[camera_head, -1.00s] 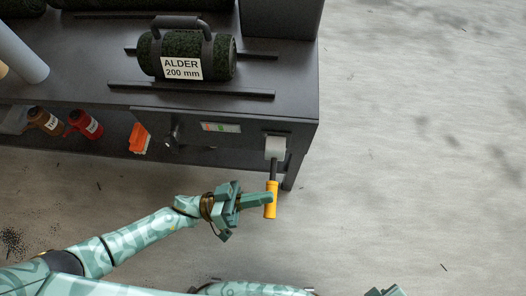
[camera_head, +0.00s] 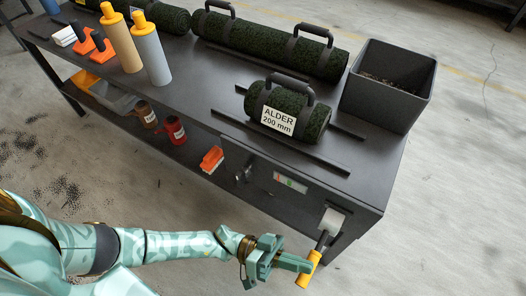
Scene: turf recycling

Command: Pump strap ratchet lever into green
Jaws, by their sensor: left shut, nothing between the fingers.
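The ratchet lever (camera_head: 310,268) has a yellow grip on a dark shaft and hangs down from a pale block (camera_head: 332,221) at the right end of the bench front. A small gauge (camera_head: 290,182) with green and red zones sits on the bench front left of it; its reading is too small to tell. My left gripper (camera_head: 303,265) is shut, its fingertips beside or against the left side of the yellow grip; I cannot tell if they touch. A turf roll labelled ALDER 200 mm (camera_head: 298,108) lies on the bench between dark rails. My right gripper is out of view.
A dark open bin (camera_head: 388,112) stands at the bench's (camera_head: 205,68) right end. Long turf rolls (camera_head: 270,50) lie behind. Floor at right is clear.

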